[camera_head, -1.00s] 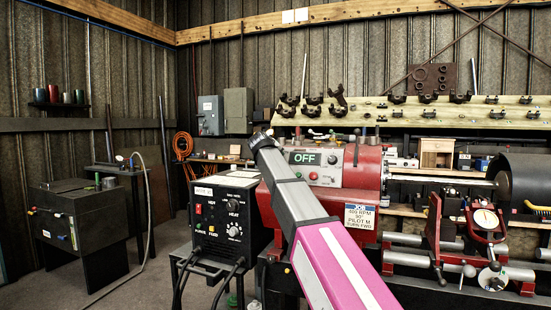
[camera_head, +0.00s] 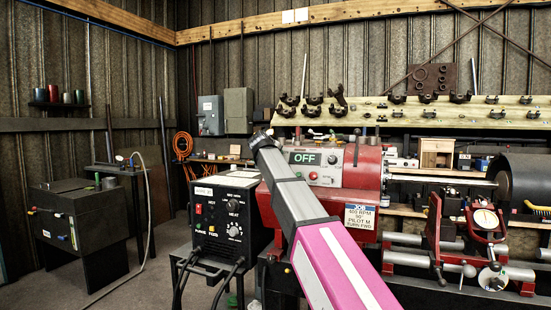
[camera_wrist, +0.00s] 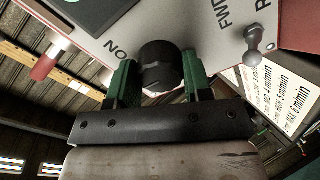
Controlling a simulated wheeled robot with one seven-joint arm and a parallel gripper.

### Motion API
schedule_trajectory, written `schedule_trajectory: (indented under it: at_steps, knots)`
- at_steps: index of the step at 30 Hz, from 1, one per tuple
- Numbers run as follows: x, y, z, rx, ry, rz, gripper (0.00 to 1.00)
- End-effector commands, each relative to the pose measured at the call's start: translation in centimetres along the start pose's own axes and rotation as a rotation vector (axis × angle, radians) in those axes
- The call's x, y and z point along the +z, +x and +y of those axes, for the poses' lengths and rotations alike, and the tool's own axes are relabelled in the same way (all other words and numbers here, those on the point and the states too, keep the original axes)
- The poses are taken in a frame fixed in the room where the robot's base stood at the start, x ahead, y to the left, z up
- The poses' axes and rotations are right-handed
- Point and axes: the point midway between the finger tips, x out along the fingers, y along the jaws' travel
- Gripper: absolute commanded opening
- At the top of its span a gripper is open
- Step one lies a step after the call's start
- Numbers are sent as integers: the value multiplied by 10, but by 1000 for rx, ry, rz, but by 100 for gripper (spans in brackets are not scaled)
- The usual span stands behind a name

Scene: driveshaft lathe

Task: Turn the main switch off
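The main switch is a round black knob (camera_wrist: 161,66) on a light grey panel (camera_wrist: 205,50), seen close up in the wrist view. My gripper (camera_wrist: 160,68) has its two green fingers on either side of the knob, and both appear to touch it. In the head view, a dark display (camera_head: 304,158) on the red lathe headstock (camera_head: 350,200) reads OFF. My arm reaches up to the left end of that panel and hides the knob there.
In the wrist view, a metal toggle lever (camera_wrist: 253,45) is right of the knob and a red-tipped part (camera_wrist: 47,62) is at left. A black welder-like box (camera_head: 225,215) stands left of the lathe. Open floor (camera_head: 135,285) is at left.

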Motion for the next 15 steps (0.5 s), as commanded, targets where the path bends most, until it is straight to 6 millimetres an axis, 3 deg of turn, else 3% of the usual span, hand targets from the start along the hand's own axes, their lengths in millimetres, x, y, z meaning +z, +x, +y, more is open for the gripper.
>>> schedule_trajectory:
  at_steps: [1,2,3,11,15]
  knots:
    - [0,0,0,0,-3,1,59]
    - [0,0,0,0,-2,1,68]
    - [0,0,0,0,-2,1,71]
    - [0,-1,0,0,-1,1,71]
    - [0,-11,0,0,0,2,71]
